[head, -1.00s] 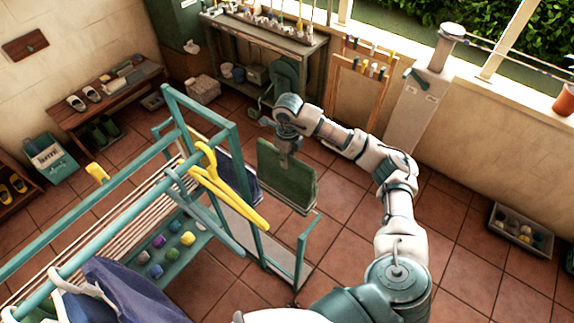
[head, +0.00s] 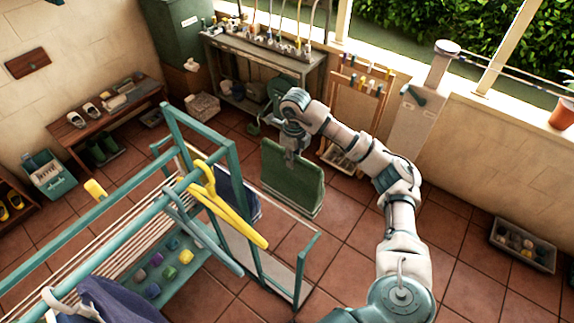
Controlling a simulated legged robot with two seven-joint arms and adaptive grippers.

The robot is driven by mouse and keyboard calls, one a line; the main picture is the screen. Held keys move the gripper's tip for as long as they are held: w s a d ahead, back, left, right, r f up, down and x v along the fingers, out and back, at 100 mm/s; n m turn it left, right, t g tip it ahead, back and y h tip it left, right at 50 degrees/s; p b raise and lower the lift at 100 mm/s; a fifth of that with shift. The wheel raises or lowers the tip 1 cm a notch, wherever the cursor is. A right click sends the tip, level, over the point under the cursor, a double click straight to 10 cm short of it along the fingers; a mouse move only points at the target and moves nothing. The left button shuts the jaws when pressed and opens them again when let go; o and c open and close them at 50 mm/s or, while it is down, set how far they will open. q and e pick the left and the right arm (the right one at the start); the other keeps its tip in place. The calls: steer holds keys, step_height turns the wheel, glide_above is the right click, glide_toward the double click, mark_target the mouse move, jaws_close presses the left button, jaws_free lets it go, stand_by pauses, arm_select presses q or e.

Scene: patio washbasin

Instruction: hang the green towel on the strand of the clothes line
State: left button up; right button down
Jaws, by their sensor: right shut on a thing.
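The green towel (head: 291,182) hangs folded below my right gripper (head: 291,154), which is shut on its top edge. The towel is clear of the floor as far as I can tell, just right of the teal drying rack. The clothes line (head: 515,74) runs from the grey post (head: 425,100) at the upper right toward the right edge, in front of the window. The towel is well to the left of it. My left gripper is not in view.
The teal rack (head: 225,185) at left carries yellow hangers (head: 228,208) and dark blue cloth (head: 110,298). A wooden peg stand (head: 357,110) leans on the wall behind my right arm. A crate (head: 523,243) sits on the floor at right. A terracotta pot (head: 562,114) stands on the sill.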

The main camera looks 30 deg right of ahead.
steer(key=w+d, duration=0.5)
steer(key=d, duration=0.7)
steer(key=shift+d+r, duration=0.25)
steer(key=shift+r, duration=0.1)
